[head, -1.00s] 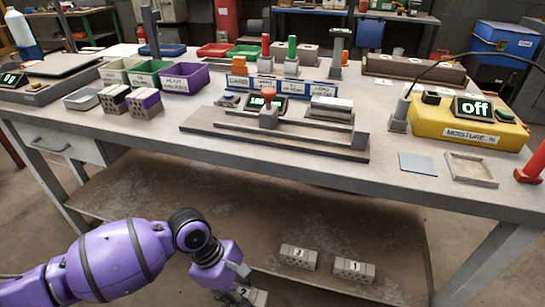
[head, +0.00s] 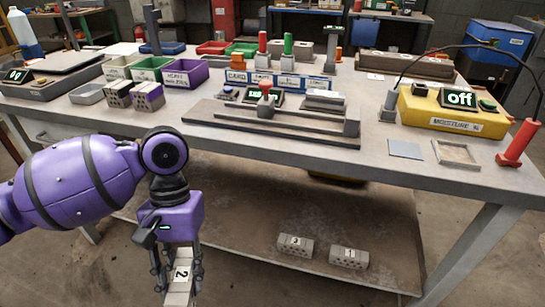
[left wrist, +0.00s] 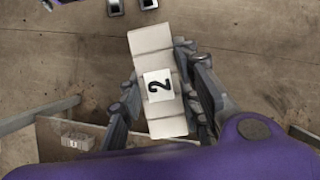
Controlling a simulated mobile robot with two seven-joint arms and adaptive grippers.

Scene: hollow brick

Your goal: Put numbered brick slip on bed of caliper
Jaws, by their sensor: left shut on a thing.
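My left gripper (head: 177,272) is shut on a pale brick slip with a white label reading 2 (head: 181,277). It holds the slip in front of the bench, below the top's height. The left wrist view shows the slip (left wrist: 151,55) between both fingers, its label facing the camera. The caliper (head: 270,121) lies on the bench top, a long grey bed with a red-knobbed part and a lit display. A light block (head: 325,100) shows at the caliper's right part. My right gripper is not in view.
Bricks labelled 3 (head: 295,245) and 1 (head: 348,257) lie on the lower shelf (head: 235,225). The yellow moisture meter (head: 450,115), reading off, stands right of the caliper. Bins and two brick stacks stand to the left. The bench's front edge lies between slip and caliper.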

